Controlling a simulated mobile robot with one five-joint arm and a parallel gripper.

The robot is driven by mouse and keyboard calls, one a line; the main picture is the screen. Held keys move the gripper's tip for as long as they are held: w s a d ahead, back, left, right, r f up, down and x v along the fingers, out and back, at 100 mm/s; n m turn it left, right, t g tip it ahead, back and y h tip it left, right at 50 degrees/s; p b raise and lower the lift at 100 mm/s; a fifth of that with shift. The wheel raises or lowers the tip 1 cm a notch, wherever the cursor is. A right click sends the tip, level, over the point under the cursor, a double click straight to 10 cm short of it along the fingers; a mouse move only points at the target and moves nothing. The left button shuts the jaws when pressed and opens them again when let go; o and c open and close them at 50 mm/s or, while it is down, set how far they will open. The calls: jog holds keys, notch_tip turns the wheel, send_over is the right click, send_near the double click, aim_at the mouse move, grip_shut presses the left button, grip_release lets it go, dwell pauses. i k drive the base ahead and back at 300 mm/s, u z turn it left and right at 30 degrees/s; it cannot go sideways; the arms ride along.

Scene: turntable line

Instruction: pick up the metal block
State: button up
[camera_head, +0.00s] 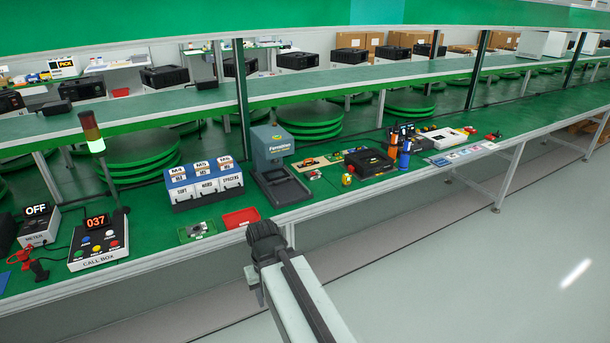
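I cannot pick out the metal block for certain in the head view. A small grey piece (197,229) lies on a green board near the bench's front edge, left of a red tray; it is too small to tell whether it is the block. My gripper (264,237) is dark and seen from behind at the end of my arm. It is in front of the bench edge, just right of the red tray in the picture. Its fingertips are hidden, so I cannot tell whether it is open or what it may hold.
The red tray (240,218) sits on the green bench. Behind it stand a labelled bin unit (203,187) and a grey-blue press (275,155). A call box (98,241) and signal tower (92,133) are at left. A black fixture (368,163) stands right. The floor right is clear.

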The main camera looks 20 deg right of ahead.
aim_at(318, 174)
jog(key=u, duration=0.05)
jog(key=i, duration=0.9)
jog(key=z, duration=0.1)
